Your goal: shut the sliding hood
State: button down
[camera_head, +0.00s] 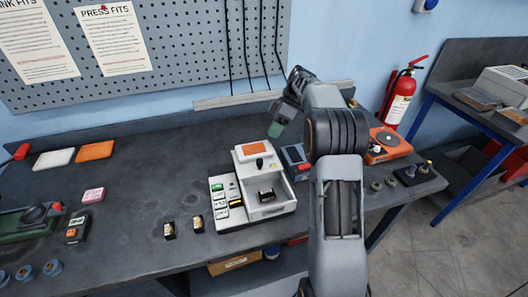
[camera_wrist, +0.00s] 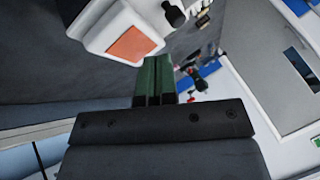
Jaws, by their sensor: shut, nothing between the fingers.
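The white bench machine (camera_head: 287,207) stands near the front edge of the bench. Its sliding hood (camera_head: 257,148), white with an orange panel and a black knob (camera_head: 259,163), sits at the back of the machine. The front recess is uncovered, with a dark part inside. The hood's orange panel (camera_wrist: 131,45) and the knob (camera_wrist: 175,16) also show in the wrist view. My gripper (camera_head: 274,130) has green fingers and is above and behind the hood, apart from it. In the wrist view its fingers (camera_wrist: 158,72) are together and empty.
A dark device (camera_head: 294,156) stands just right of the hood, and an orange device (camera_head: 387,143) farther right. Two small dark parts (camera_head: 183,228) lie left of the machine.

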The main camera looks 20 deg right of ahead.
send_near(256, 166)
jog(key=x, duration=0.4)
jog(key=shift+s+a+f+p, duration=0.1)
jog(key=shift+a+f+p, duration=0.05)
jog(key=shift+p, duration=0.25)
